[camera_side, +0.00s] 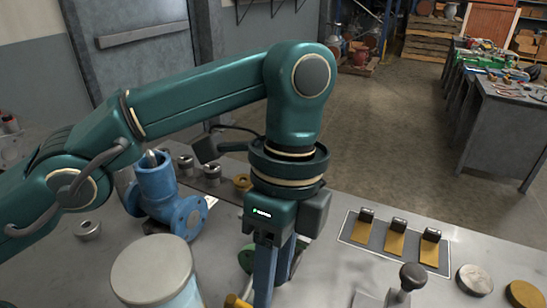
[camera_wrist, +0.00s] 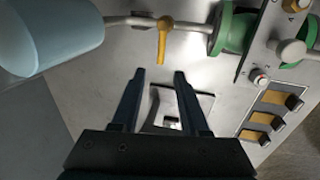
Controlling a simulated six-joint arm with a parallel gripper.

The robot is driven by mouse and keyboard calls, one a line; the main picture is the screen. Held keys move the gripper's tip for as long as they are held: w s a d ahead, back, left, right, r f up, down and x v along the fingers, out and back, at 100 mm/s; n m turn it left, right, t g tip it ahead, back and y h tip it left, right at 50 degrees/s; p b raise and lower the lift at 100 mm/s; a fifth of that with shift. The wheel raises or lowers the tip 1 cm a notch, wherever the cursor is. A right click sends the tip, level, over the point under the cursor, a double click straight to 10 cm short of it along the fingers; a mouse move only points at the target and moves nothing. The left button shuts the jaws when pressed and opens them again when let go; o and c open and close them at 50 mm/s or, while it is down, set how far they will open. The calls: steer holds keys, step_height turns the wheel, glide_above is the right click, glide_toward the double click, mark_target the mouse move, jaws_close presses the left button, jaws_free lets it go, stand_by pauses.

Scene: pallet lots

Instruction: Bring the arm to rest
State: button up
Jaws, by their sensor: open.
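My gripper (camera_side: 270,282) points down over the grey metal table (camera_side: 330,262) in the side view. In the wrist view my gripper (camera_wrist: 156,78) has its two dark fingers apart with nothing held between them. A pale plate with a dark part (camera_wrist: 178,108) lies on the table beneath and beyond the fingers. My arm reaches in from the left, bends at the elbow and drops to the gripper. The fingertips are partly hidden in the side view, so I cannot tell their exact height.
A blue flanged fitting (camera_side: 160,188) and a pale-topped cylinder (camera_side: 152,268) stand left of the gripper. A yellow lever (camera_wrist: 164,36) and green flange (camera_wrist: 228,32) are close by. Right are tan pads (camera_side: 397,240), a black-knobbed lever (camera_side: 412,277) and a disc (camera_side: 475,280).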

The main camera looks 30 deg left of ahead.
steer(key=shift+a+r, duration=0.1)
steer(key=shift+r, duration=0.05)
stand_by(0.3)
steer(key=w+a+r+n+t+h, duration=0.15)
steer(key=a+r+n+t, duration=0.4)
steer(key=a+r, duration=0.85)
steer(key=s+a+f+n+t+y, duration=0.1)
steer(key=s+a+f+n+t, duration=0.1)
steer(key=s+a+f+n, duration=0.6)
step_height(320, 180, down, 3)
steer(key=a+n, duration=0.2)
steer(key=n, duration=0.2)
steer(key=shift+s+f+n, duration=0.15)
steer(key=shift+s+n, duration=0.2)
steer(key=shift+a+y, duration=0.1)
steer(key=shift+y, duration=0.15)
